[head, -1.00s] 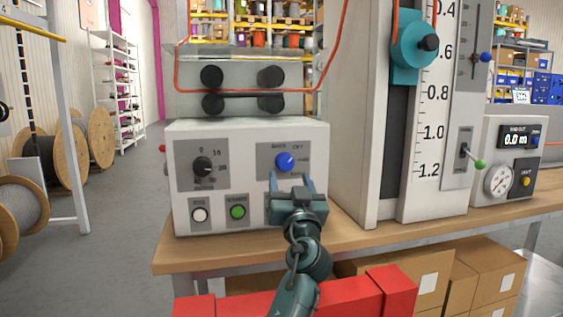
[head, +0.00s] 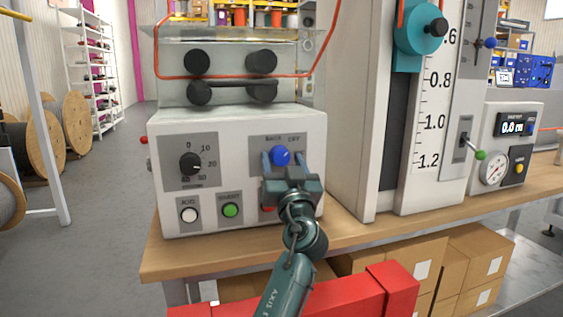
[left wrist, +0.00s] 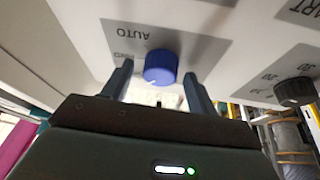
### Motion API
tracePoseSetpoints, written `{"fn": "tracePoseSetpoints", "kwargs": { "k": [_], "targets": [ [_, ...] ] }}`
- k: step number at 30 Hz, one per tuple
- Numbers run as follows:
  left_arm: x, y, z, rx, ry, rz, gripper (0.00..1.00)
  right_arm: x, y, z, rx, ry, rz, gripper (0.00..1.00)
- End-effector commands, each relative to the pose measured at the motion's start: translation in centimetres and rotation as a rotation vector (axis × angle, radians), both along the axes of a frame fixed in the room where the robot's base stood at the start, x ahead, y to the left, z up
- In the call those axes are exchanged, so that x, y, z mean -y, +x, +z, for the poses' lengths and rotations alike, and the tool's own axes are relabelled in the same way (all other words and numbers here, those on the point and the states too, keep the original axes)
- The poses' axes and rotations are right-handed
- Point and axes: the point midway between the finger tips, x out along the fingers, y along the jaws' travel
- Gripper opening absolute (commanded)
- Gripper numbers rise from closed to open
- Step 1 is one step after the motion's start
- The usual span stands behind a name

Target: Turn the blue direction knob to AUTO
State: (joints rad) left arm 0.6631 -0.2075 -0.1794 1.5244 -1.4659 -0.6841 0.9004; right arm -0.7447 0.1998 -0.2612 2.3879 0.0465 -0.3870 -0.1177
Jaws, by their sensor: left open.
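The blue direction knob (head: 280,156) is on the upper right of the white control box's front panel. In the head view my left gripper (head: 282,162) is in front of it, with one finger on each side. In the left wrist view the knob (left wrist: 160,66) lies between the two open fingers of the left gripper (left wrist: 158,72), with gaps beside it. An upside-down AUTO label (left wrist: 133,30) is printed on the panel near it. My right gripper is not in view.
A black dial (head: 190,164), a white button (head: 189,215) and a green button (head: 230,210) are on the same panel. A red button is partly hidden behind my gripper. A tall scale column (head: 352,120) stands to the right on the wooden bench (head: 375,233).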

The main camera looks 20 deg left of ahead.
Motion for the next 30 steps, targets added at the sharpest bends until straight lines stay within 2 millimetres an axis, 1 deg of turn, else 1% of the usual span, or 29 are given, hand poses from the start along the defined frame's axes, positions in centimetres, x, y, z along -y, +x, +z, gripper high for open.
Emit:
{"fn": "tracePoseSetpoints", "kwargs": {
  "k": [3,19,26,30],
  "targets": [
    [0.0,0.0,0.0,0.0,0.0,0.0,0.58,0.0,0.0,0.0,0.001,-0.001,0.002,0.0],
    [0.0,0.0,0.0,0.0,-0.001,-0.001,0.14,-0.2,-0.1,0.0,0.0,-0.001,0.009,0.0],
    [0.0,0.0,0.1,-0.009,0.013,-0.002,0.14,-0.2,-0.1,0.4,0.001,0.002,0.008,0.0],
    [-0.1,0.0,0.3,-0.034,0.053,-0.001,0.14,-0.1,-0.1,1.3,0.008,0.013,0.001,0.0]
  ]
}}
